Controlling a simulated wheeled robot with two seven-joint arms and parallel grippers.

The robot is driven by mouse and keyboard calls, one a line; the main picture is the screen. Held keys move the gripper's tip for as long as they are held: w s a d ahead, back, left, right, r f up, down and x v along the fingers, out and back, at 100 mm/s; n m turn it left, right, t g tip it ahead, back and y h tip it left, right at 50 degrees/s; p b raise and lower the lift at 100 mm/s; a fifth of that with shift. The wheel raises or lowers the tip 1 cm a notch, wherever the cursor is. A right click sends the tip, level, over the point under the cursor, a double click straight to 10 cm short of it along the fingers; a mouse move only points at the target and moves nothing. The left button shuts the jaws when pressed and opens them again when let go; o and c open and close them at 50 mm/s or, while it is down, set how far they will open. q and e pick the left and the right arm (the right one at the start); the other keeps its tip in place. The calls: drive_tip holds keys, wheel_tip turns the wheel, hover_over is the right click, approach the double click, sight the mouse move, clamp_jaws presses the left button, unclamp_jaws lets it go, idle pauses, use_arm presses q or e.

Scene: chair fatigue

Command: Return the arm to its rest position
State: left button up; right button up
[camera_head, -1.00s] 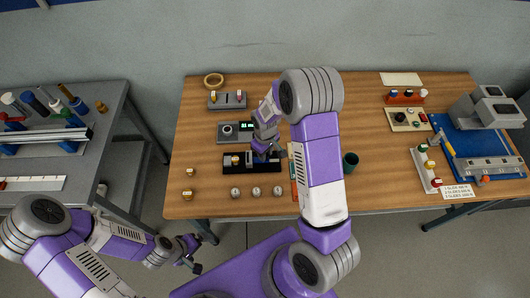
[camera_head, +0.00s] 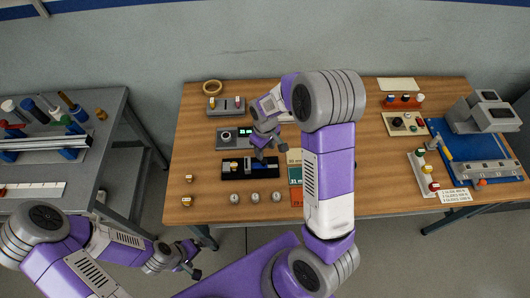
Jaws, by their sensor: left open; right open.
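My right arm (camera_head: 328,170) reaches up over the wooden table, its elbow high and bent. Its gripper (camera_head: 263,155) is open and empty and appears above the black tray (camera_head: 236,176), by the tray's far edge. It hides part of that edge and the right end of the grey device with the green display (camera_head: 229,139). My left gripper (camera_head: 192,266) is open and empty, low at the left, over the floor in front of the wooden table.
Small weights (camera_head: 234,198) stand along the table's front. Coloured cards (camera_head: 295,178) lie beside my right forearm. A grey switch box (camera_head: 226,107) and a wooden ring (camera_head: 212,87) are behind. A blue mat (camera_head: 447,131) with a machine is at right, a grey bench (camera_head: 104,150) at left.

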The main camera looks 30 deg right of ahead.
drive_tip(key=shift+r, duration=0.25)
idle(0.3)
